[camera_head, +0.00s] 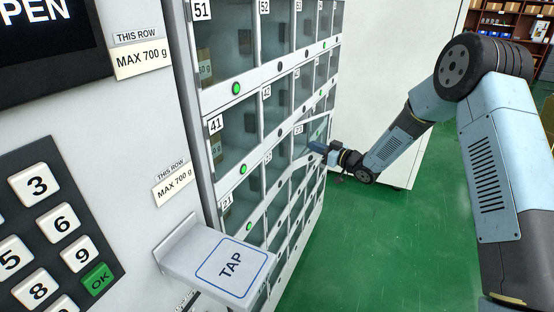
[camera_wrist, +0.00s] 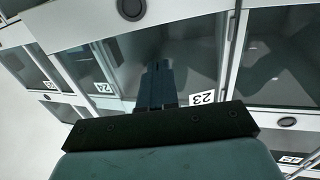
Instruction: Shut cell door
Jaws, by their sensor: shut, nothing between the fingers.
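The door of cell 23 (camera_head: 318,130) is a clear pane in a pale frame. In the head view it appears to stand out at an angle from the cabinet front, so it looks ajar; how far is hard to tell. In the wrist view the cell 23 pane (camera_wrist: 195,55) lies before my fingers, with its number upside down. My gripper (camera_head: 318,147) is shut and empty at the outer side of this door. The closed fingers (camera_wrist: 155,85) point at the pane; whether they touch it I cannot tell.
Neighbouring cells with clear doors and grey rails surround cell 23 (camera_wrist: 290,50). A TAP reader shelf (camera_head: 228,265) juts out in front, beside a keypad (camera_head: 50,235). Green floor (camera_head: 400,250) is clear to the right. Shelves with boxes (camera_head: 510,20) stand far back.

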